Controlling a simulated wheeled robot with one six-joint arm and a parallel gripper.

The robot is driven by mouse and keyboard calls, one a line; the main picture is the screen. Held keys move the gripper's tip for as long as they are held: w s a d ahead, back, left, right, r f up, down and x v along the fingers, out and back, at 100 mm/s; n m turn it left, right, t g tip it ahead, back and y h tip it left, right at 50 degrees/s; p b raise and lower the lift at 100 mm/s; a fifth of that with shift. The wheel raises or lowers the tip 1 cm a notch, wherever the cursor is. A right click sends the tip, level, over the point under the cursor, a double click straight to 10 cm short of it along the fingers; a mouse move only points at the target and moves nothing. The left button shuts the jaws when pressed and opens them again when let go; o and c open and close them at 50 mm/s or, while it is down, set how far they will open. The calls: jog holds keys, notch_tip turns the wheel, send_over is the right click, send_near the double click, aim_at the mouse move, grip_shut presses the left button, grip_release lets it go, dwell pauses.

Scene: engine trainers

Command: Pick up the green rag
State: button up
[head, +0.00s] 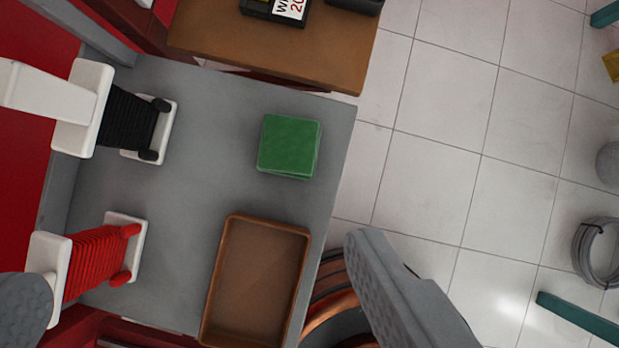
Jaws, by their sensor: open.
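The green rag (289,145) is a folded, square-looking stack lying flat on the grey shelf (215,130), near its right edge. My gripper (200,272) is open and empty, with one finger at the lower left and the other at the lower right. The rag lies ahead of the fingers in the picture, between their lines and apart from both. Its top is fully in view.
A shallow brown tray (303,268) sits on the shelf below the rag. A brown wooden surface (270,60) lies above. Tiled floor (450,130) is at right.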

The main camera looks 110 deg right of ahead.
aim_at(290, 145)
jog(key=w+d+f+m+g+y, duration=0.1)
jog(key=w+d+f+m+g, duration=0.2)
jog(key=w+d+f+g, duration=0.25)
notch_tip(290, 145, down, 18)
jog(key=shift+w+a+f, duration=0.1)
jog(key=shift+w+f, duration=0.05)
jog(key=shift+f, duration=0.05)
jog(key=c, duration=1.1)
jog(key=shift+o, duration=0.2)
jog(key=shift+r, duration=0.15)
notch_tip(290, 145, up, 10)
dwell(0.4)
jog(key=shift+o, duration=0.9)
jog(key=shift+c, duration=0.5)
